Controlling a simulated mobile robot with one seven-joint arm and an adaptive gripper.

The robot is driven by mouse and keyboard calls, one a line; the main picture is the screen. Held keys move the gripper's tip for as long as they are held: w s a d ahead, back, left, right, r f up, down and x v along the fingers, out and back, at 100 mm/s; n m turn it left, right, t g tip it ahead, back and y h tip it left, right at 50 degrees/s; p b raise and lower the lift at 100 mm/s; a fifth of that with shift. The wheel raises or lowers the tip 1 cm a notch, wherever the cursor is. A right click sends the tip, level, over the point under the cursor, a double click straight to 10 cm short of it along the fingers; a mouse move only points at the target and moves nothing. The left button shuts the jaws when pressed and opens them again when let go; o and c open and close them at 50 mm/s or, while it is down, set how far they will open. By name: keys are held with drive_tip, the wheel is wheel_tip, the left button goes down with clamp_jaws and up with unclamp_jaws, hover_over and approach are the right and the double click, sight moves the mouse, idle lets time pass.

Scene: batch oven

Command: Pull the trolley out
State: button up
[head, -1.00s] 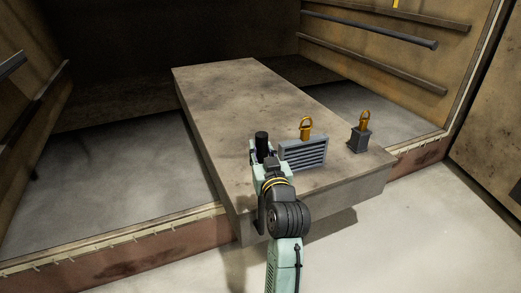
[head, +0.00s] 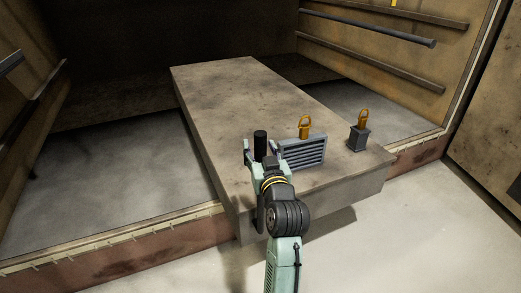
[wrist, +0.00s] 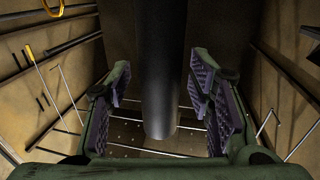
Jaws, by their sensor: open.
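The trolley (head: 220,100) is a long, flat, grey-brown slab standing in the oven opening, its near end past the sill in the head view. A black upright post (head: 260,142) stands near its front left. My gripper (head: 261,150) is open at the post, with one finger on each side. In the wrist view the dark post (wrist: 160,80) runs down between the spread, ridged pads of my gripper (wrist: 160,92), with gaps on both sides. My arm hides the post's foot and part of the slab's front edge.
A grey finned block (head: 303,153) with an orange ring stands right of my gripper, and a dark block (head: 358,139) with another ring further right. The oven sill (head: 130,243) crosses below. Pale floor (head: 400,230) in front is clear.

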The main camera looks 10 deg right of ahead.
drive_tip(key=s, duration=0.5)
drive_tip(key=s+d, duration=0.1)
drive_tip(key=s, duration=0.1)
drive_tip(key=shift+s, duration=0.25)
